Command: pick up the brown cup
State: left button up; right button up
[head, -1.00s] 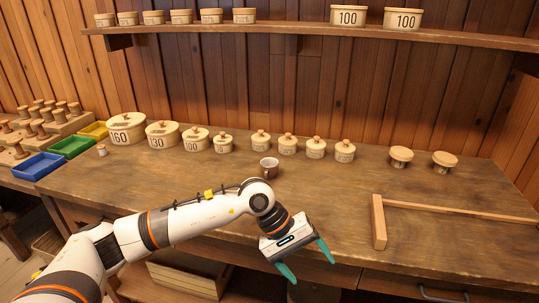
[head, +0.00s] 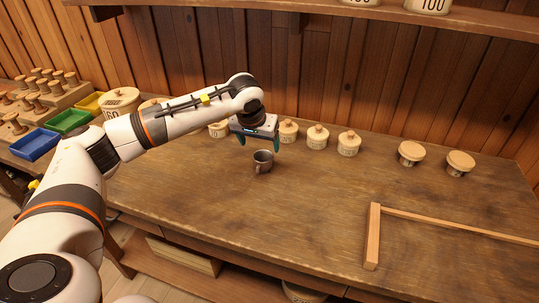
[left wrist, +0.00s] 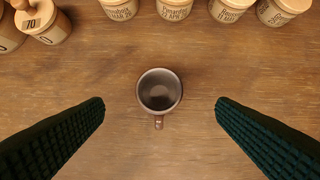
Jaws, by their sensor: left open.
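The brown cup (head: 263,161) stands upright on the wooden table, with its handle toward the front. In the left wrist view the cup (left wrist: 159,91) is seen from above, empty, between and a little beyond my fingertips. My left gripper (head: 260,146) is open just above the cup, pointing down. Its two dark green fingers (left wrist: 160,110) stand wide apart on either side of the cup, touching nothing. My right gripper is not in view.
Lidded round boxes (head: 318,137) stand in a row behind the cup. A wooden frame (head: 373,236) lies at the front right. Coloured trays (head: 68,122) sit at the left. Table in front of the cup is clear.

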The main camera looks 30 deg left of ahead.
pick_arm(q)
send_near(263, 160)
jog(key=shift+s+d+f+p, duration=0.1)
jog(key=shift+d+f+p, duration=0.1)
jog(key=shift+f, duration=0.4)
jog(key=shift+s+d+f+p, duration=0.1)
jog(key=shift+d+f+p, duration=0.1)
jog(key=shift+f, duration=0.45)
jog(key=p+x, duration=0.1)
jog(key=x, duration=0.4)
jog(key=shift+w+r, duration=0.1)
jog(key=shift+w, duration=0.05)
jog(key=shift+w+a+f, duration=0.1)
jog(key=shift+w+f, duration=0.1)
jog(key=shift+f, duration=0.25)
jog(key=c, duration=1.1)
